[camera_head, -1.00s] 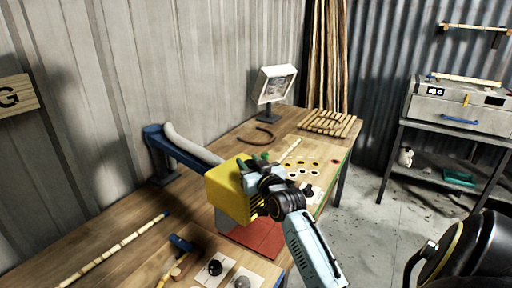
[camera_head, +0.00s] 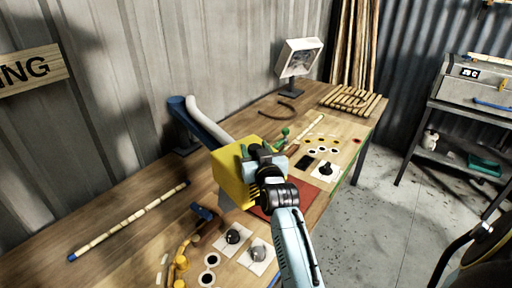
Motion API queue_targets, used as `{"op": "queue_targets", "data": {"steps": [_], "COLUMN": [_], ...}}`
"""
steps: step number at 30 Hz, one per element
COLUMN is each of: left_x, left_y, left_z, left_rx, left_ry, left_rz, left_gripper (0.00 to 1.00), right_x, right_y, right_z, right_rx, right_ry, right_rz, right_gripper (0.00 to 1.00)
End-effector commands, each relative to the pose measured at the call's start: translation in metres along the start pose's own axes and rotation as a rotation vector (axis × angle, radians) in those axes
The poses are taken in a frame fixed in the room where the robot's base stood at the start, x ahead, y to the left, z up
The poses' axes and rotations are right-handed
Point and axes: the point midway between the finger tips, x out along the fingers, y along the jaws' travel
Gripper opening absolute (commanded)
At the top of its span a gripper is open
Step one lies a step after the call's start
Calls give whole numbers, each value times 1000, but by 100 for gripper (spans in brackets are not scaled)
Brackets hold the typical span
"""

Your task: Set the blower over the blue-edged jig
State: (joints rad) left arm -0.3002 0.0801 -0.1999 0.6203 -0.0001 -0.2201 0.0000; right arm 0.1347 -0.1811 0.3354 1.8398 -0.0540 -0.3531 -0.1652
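The blower (camera_head: 234,180) is a yellow box with a grey lower part and a pale hose (camera_head: 205,117) running from a blue arm at the wall. My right gripper (camera_head: 258,162) is at the blower's near right side and appears shut on it; its fingertips are partly hidden. The blower hangs over the table between the red patch and the near jig. The blue-edged jig (camera_head: 210,262) lies at the near end, with dark knobs on white plates and yellow pegs; a bit of blue edge shows at its right. My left gripper is not in view.
A green-edged jig (camera_head: 348,150) lies beyond the red patch (camera_head: 312,190). A banded rattan pole (camera_head: 130,220) lies at the left. A screen (camera_head: 298,60) and a slatted rack (camera_head: 352,102) stand further back. Open floor lies right of the table.

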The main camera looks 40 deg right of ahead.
Motion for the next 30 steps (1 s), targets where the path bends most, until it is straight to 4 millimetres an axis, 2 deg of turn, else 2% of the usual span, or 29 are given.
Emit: {"op": "queue_targets", "data": {"steps": [2, 10, 14, 17, 24, 30], "left_x": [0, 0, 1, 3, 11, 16], "left_y": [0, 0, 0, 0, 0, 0], "left_z": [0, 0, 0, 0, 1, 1], "left_rx": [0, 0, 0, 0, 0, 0], "left_ry": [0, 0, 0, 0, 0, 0], "left_rz": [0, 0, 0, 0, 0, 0], "left_gripper": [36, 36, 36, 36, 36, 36], "right_x": [0, 0, -8, -22, -74, -112], "right_y": [0, 0, -1, 0, 0, 0], "right_z": [-3, -6, -5, -4, -2, -2], "right_rx": [1, 1, 1, 1, 2, 2], "right_ry": [6, 14, 14, 14, 12, 10], "right_rz": [0, 0, -1, 0, 0, 1], "right_gripper": [56, 56, 56, 56, 56, 56]}}
